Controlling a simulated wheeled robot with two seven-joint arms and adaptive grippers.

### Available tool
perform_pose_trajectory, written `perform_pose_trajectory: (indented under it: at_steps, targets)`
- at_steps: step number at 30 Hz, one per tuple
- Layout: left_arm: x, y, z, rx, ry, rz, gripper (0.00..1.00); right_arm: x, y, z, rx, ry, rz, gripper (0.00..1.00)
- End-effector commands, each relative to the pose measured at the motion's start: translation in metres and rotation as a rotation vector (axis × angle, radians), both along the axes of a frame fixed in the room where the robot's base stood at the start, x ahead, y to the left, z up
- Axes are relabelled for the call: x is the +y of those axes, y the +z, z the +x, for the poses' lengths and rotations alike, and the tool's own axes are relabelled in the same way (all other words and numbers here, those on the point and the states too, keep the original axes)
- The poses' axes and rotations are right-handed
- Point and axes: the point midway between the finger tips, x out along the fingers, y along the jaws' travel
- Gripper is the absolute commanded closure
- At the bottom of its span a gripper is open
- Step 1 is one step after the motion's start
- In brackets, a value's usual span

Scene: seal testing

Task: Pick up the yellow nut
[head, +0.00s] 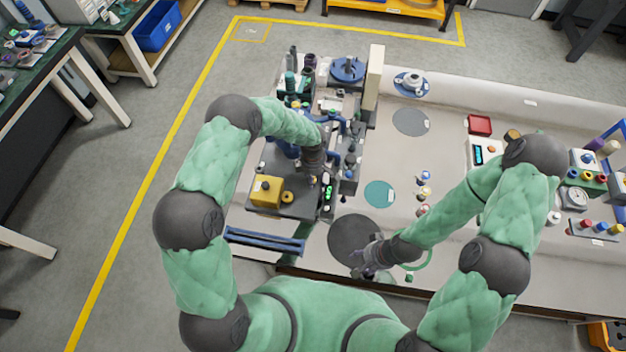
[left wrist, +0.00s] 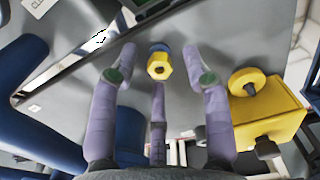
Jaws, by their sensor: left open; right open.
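The yellow nut (left wrist: 159,68) shows in the left wrist view as a small six-sided piece with a dark hole. A blue round part (left wrist: 159,48) sits right behind it, and a grey surface lies around them. My left gripper (left wrist: 160,78) is open, with its purple fingers spread on both sides of the nut and a third finger below it in the picture. I see no finger clearly touching the nut. In the head view my left gripper (head: 313,178) is over the grey bench fixture, and I cannot make out the nut there.
A yellow block with a round yellow knob (head: 266,192) stands left of my left gripper. A device with green lit digits (head: 328,195) stands close to its right. Blue bars (head: 263,240) lie at the fixture's front. The dark round mat (head: 348,238) looks bare.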

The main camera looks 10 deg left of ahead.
Motion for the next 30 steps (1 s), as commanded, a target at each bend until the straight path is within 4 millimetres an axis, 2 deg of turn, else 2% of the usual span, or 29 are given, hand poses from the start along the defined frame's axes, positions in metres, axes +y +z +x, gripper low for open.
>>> perform_pose_trajectory:
  at_steps: [6, 7, 12, 25, 30]
  targets:
    - [0.000, -0.001, 0.001, -0.002, 0.000, 0.000, 0.52, 0.000, 0.000, 0.000, 0.000, 0.000, 0.000, 0.46]
    - [0.000, -0.001, 0.001, -0.002, 0.000, 0.000, 0.55, 0.000, 0.000, 0.000, 0.000, 0.000, 0.000, 0.46]
    - [0.000, -0.001, 0.001, -0.002, 0.000, 0.000, 1.00, 0.000, 0.000, 0.000, 0.000, 0.000, 0.000, 0.46]
    - [0.000, 0.000, 0.001, -0.002, 0.000, 0.000, 1.00, 0.000, 0.000, 0.000, 0.000, 0.000, 0.000, 0.46]
    - [0.000, 0.011, 0.001, -0.003, 0.002, 0.000, 1.00, 0.000, 0.001, 0.000, 0.000, 0.000, 0.000, 0.46]
